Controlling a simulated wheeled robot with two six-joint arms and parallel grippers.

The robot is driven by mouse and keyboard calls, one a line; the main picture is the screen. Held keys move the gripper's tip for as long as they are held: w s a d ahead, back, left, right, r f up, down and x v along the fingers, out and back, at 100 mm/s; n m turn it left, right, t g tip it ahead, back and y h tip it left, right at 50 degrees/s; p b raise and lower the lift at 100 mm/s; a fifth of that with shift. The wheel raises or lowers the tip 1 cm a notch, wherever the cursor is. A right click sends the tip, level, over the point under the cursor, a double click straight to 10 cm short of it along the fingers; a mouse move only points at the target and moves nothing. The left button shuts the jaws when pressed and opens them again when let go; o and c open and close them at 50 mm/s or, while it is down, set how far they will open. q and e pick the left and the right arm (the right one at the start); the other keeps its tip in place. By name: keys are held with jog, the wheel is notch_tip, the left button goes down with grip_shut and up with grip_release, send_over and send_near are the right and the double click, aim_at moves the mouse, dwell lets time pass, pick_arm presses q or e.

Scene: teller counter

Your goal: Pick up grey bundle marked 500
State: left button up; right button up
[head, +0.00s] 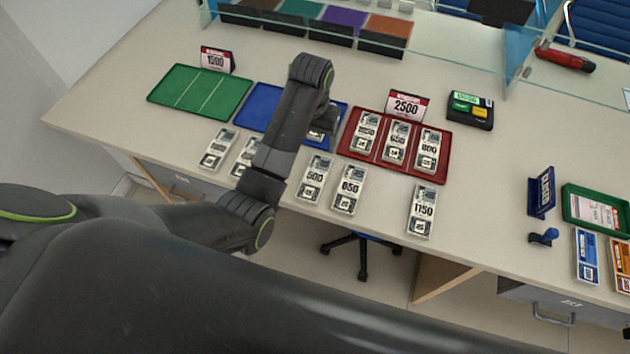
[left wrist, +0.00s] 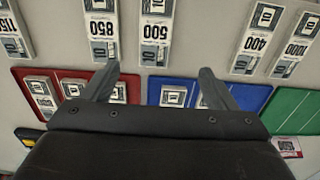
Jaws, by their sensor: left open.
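The grey bundle marked 500 (head: 314,178) lies flat on the counter in front of the blue tray (head: 253,105). In the left wrist view the same 500 bundle (left wrist: 155,32) lies at the top, upside down, just beyond the fingertips. My left gripper (left wrist: 160,69) is open and empty, its two fingers spread to either side below that bundle in the picture. My right gripper is not in view.
A bundle marked 850 (left wrist: 102,25) lies close beside the 500, with a bundle marked 400 (left wrist: 258,38) on the other side. The red tray (head: 446,164) holds three bundles. The green tray (head: 200,90) is empty. A glass screen (head: 440,45) stands behind.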

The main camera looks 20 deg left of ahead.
pick_arm(q)
send_over(315, 176)
jog(key=f, duration=0.9)
jog(key=shift+w+a+f+p, duration=0.15)
jog(key=shift+a+p, duration=0.15)
jog(key=shift+p, duration=0.1)
jog(key=shift+d+f+p, duration=0.2)
jog(key=shift+f, duration=1)
jog(key=shift+d+f+p, duration=0.15)
jog(key=shift+f+p, duration=0.05)
jog(key=shift+f, duration=1.4)
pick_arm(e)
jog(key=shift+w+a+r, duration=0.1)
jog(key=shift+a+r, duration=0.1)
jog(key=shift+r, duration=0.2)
pick_arm(q)
jog(key=shift+c, duration=0.4)
jog(key=c, duration=1)
